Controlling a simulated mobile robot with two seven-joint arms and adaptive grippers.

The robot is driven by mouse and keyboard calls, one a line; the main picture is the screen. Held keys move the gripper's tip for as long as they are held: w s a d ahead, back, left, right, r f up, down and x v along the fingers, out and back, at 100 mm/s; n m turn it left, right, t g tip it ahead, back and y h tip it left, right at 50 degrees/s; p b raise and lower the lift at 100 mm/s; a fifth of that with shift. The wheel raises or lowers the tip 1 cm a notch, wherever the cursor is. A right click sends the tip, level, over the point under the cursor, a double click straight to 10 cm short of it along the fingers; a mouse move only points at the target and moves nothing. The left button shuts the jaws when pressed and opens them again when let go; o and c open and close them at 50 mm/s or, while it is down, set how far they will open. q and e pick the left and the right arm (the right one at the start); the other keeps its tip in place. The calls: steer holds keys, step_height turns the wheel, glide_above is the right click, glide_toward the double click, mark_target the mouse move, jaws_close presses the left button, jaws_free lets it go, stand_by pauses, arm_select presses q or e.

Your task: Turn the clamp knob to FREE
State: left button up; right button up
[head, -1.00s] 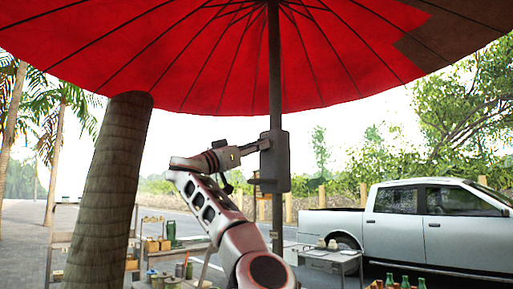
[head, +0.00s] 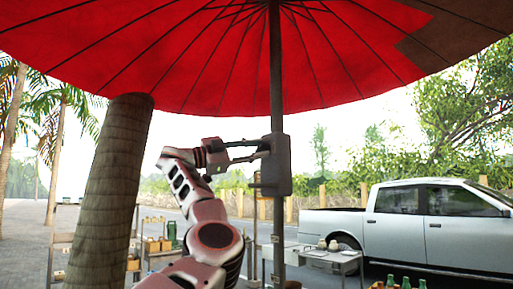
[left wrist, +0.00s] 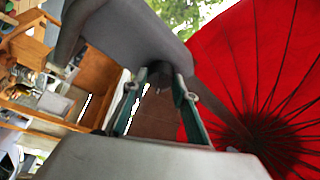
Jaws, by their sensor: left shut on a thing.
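The grey clamp housing (head: 277,165) sits on the dark umbrella pole (head: 275,80) under the canopy. My left gripper (head: 264,148) reaches in from the left, with its fingertips at the housing's left side. In the left wrist view the two greenish fingers (left wrist: 160,76) close on a small dark knob (left wrist: 159,71) on the grey housing (left wrist: 130,35). The fingertips cover much of the knob, and I cannot read any mark or its setting. My right gripper is out of view.
The red canopy (head: 215,60) spreads overhead. A thick trunk (head: 108,190) stands at the left. Below are shelves with jars, a grey table (head: 330,258) and green bottles (head: 405,282). A silver pickup (head: 435,225) is parked at the right. Open air surrounds the clamp.

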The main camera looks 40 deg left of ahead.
arm_select(q)
steer(key=m, duration=0.2)
steer(key=m+g+p, duration=0.1)
steer(key=m, duration=0.1)
steer(key=shift+r+h, duration=0.2)
steer(key=shift+h, duration=0.1)
steer(key=shift+m+g+p, duration=0.7)
steer(key=shift+m+g, duration=0.1)
steer(key=shift+m, duration=0.7)
steer(key=shift+f, duration=0.1)
steer(key=o, duration=1.1)
steer(key=shift+s+a, duration=0.15)
steer(key=v, duration=1.1)
steer(key=shift+s, duration=0.4)
